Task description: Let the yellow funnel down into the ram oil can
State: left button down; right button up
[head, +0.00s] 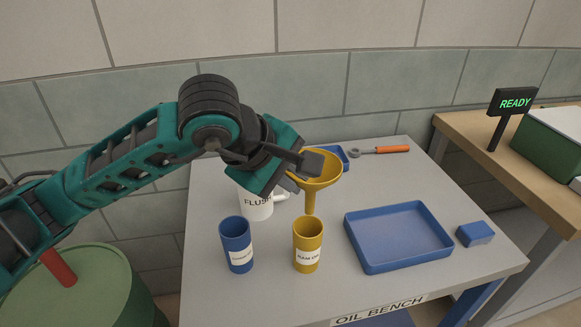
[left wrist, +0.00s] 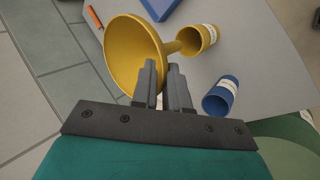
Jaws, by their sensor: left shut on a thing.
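My left gripper (head: 303,166) is shut on the yellow funnel (head: 325,176) near its cone. In the left wrist view the gripper fingers (left wrist: 162,70) lie against the funnel (left wrist: 130,50), whose wide mouth faces left. In the head view the funnel is upright, with its spout pointing down. The yellow can (head: 308,245) labelled RAM OIL stands upright on the bench. The spout's end shows just above the can's rim in the head view. In the left wrist view it is close to the can's mouth (left wrist: 203,38). Whether it is inside the rim I cannot tell. My right gripper is not in view.
A blue can (head: 236,245) stands left of the yellow one. A white FLUSH mug (head: 256,207) is behind them, partly hidden by my arm. A blue tray (head: 398,262) and a small blue block (head: 475,234) lie to the right. An orange-handled tool (head: 390,149) lies behind.

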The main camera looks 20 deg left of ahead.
pick_arm(q)
jog(key=shift+f, duration=0.6)
notch_tip(320, 180, down, 10)
jog(key=b, duration=0.7)
jog(key=shift+r, duration=0.2)
dwell(0.3)
jog(key=c, duration=1.1)
grip_release()
jog(key=shift+o, duration=0.2)
